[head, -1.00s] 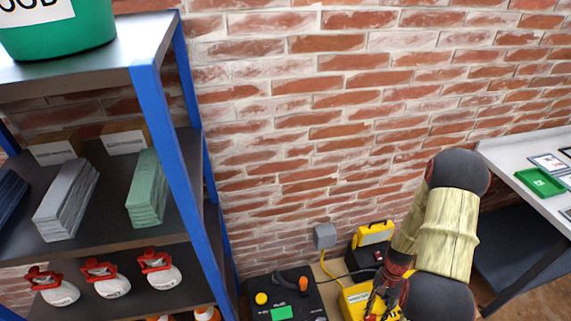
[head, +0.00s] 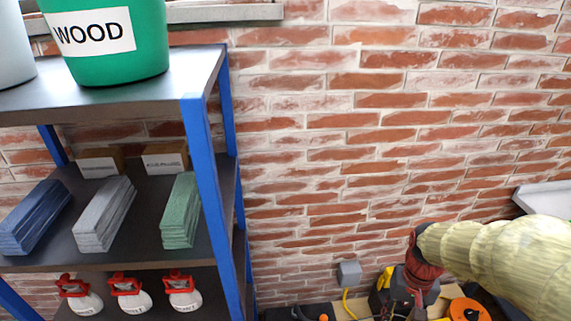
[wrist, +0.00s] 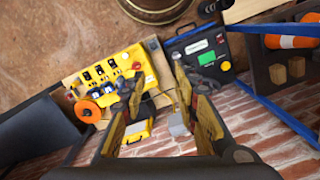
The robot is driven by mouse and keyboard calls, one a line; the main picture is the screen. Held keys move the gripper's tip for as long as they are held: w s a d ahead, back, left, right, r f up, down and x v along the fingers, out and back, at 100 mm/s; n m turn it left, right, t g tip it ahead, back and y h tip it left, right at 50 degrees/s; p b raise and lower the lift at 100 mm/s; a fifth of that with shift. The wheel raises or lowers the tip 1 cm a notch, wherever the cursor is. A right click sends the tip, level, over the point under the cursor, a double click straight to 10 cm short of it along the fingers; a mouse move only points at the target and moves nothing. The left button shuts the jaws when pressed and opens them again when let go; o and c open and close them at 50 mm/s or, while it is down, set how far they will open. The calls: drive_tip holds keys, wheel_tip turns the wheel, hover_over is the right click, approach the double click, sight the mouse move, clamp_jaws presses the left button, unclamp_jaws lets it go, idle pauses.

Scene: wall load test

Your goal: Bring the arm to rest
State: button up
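My arm, in a pale yellowish sleeve (head: 500,255), reaches in from the right edge of the head view, its wrist bent downward. My gripper (head: 405,308) hangs at the bottom of that view, partly cut off, near the brick wall. In the wrist view my gripper (wrist: 154,88) has its two fingers spread wide apart with nothing held between them. Bench equipment shows beyond and between the fingers; I cannot tell how close it is.
A yellow panel (wrist: 110,75), a black device with a green screen (wrist: 202,54), an orange reel (wrist: 88,110) and a grey wall box (head: 348,273) are near the gripper. A blue-framed shelf (head: 208,170) with a green WOOD bucket (head: 120,62) stands left. Brick wall fills the middle.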

drive_tip(key=s+a+r+n+t, duration=0.1)
drive_tip(key=s+a+r+t, duration=0.1)
drive_tip(key=r, duration=0.6)
drive_tip(key=s+a+r+n+t, duration=0.2)
drive_tip(key=s+a+r+t, duration=0.1)
drive_tip(key=a+r, duration=0.4)
wheel_tip(320, 180, up, 2)
drive_tip(key=shift+s+r+t, duration=0.25)
drive_tip(key=shift+s+t, duration=0.1)
drive_tip(key=shift+t, duration=0.35)
